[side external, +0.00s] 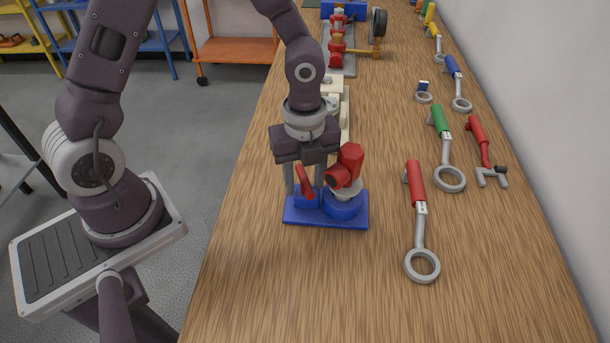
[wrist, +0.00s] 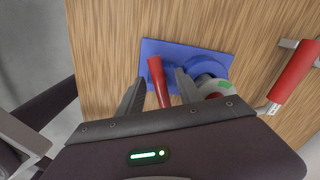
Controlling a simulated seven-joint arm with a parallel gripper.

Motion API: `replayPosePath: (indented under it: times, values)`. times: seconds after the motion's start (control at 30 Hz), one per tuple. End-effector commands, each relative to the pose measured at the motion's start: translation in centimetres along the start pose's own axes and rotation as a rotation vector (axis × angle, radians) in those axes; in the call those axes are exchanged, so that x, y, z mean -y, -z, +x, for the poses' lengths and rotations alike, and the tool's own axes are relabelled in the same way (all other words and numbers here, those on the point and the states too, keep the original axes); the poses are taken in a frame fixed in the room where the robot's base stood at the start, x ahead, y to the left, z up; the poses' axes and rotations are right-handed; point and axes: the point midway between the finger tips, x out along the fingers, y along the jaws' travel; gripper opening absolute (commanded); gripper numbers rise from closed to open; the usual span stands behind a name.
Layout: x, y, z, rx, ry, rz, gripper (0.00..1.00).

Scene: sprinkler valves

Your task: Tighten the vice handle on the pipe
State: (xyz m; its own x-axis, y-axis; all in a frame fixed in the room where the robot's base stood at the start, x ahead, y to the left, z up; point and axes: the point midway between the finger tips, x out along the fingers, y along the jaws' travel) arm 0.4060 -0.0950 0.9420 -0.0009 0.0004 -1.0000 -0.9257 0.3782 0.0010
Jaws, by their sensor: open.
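The vice is a blue base plate (side external: 295,217) with a round blue holder, set on the bench; it also shows in the wrist view (wrist: 165,48). Its red handle (side external: 304,182) tilts up at the vice's left side. A red pipe fitting (side external: 348,163) with a pale lower part stands in the round holder. My gripper (side external: 305,192) points down over the vice, open, with a finger on each side of the handle. In the wrist view the handle (wrist: 157,80) lies between the open fingers (wrist: 161,84). I cannot tell if either finger touches it. The right finger is close to the pipe.
To the right lie a red-handled ring wrench (side external: 417,190), a green-handled one (side external: 441,130), a blue-handled one (side external: 455,75) and a red tool (side external: 480,140). Pale blocks (side external: 336,88) and another red valve assembly (side external: 337,45) stand behind. The front of the wooden bench (side external: 310,290) is clear.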

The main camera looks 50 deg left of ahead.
Motion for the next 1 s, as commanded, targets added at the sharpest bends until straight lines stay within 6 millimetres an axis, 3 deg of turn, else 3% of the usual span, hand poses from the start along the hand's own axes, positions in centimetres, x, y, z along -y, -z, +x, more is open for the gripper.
replayPosePath:
  times: [0.47, 0.8, 1.0]
  values:
    - [0.1, 0.0, -5.6, 0.001, 0.003, -0.001, 0.42]
    - [0.0, -0.1, -5.9, -0.009, -0.003, -0.002, 0.39]
    - [-0.1, -1.6, -6.0, -0.203, -0.028, 0.019, 0.39]
